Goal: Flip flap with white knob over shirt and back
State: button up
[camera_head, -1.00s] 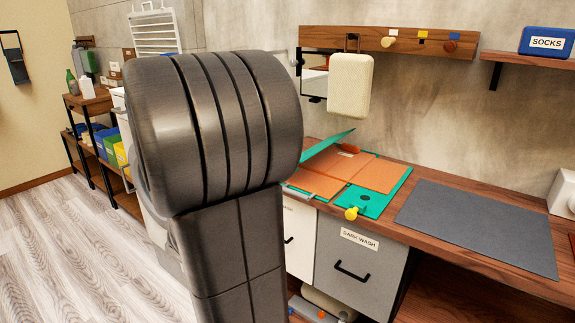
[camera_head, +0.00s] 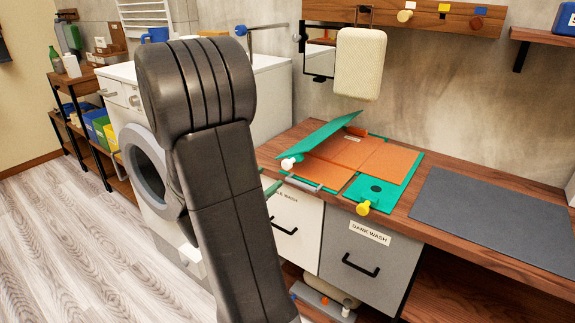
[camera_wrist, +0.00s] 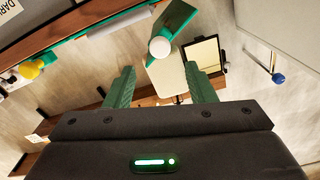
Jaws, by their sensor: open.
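The folding board lies on the wooden counter with its green rim (camera_head: 412,178) showing around the orange shirt (camera_head: 345,150). Its left flap (camera_head: 325,135) is tilted up off the shirt, green side showing. The white knob (camera_head: 288,163) sits at the flap's near left corner. In the wrist view the knob (camera_wrist: 159,47) shows in line with the gap between my fingers, just past the tips, with the green flap (camera_wrist: 178,17) behind it. My gripper (camera_wrist: 161,77) is open, with nothing seen between its green fingers. In the head view my arm hides most of it.
A yellow knob (camera_head: 363,208) is on the board's near flap. A dark grey mat (camera_head: 490,220) lies to the right. A cream hanging bag (camera_head: 360,63) is above the board. A washing machine (camera_head: 145,165) stands left of the counter, above light floor.

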aim_at(285, 166)
jog(key=x, duration=0.9)
jog(key=shift+w+d, duration=0.2)
jog(key=shift+w, duration=0.05)
grip_shut()
